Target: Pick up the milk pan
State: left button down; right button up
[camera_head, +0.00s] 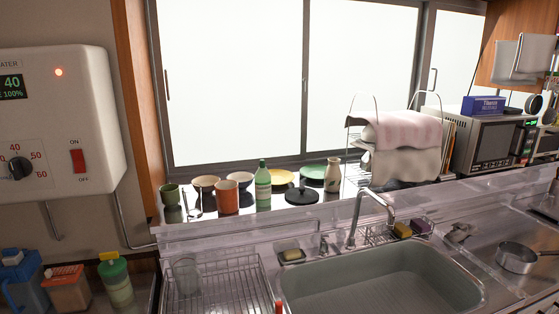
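The milk pan (517,257) is a small silver metal pan at the far right of the camera_head view. It stands upright on the metal surface to the right of the sink, with its handle pointing right toward the picture edge. The pan looks empty from here. Neither of my grippers can be made out in this view.
The grey sink (385,285) with its faucet (370,205) lies left of the pan. A wire dish rack (225,288) stands left of the sink. Bowls, cups and a green bottle (263,187) line the window ledge. A microwave (493,143) stands behind the pan area.

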aim_at(515, 257)
jog(key=i+l+u, duration=0.1)
jog(key=l, duration=0.8)
jog(key=i+l+u, duration=0.1)
jog(key=l, duration=0.8)
jog(key=i+l, duration=0.1)
jog(key=l, duration=0.85)
jog(key=i+l+u, duration=0.1)
jog(key=l, duration=0.8)
jog(key=i+l+u, duration=0.1)
jog(key=l, duration=0.85)
jog(key=i+l+u, duration=0.1)
jog(key=l, duration=0.8)
jog(key=i+l, duration=0.1)
jog(key=l, duration=0.25)
jog(key=i+l, duration=0.1)
jog(key=l, duration=0.2)
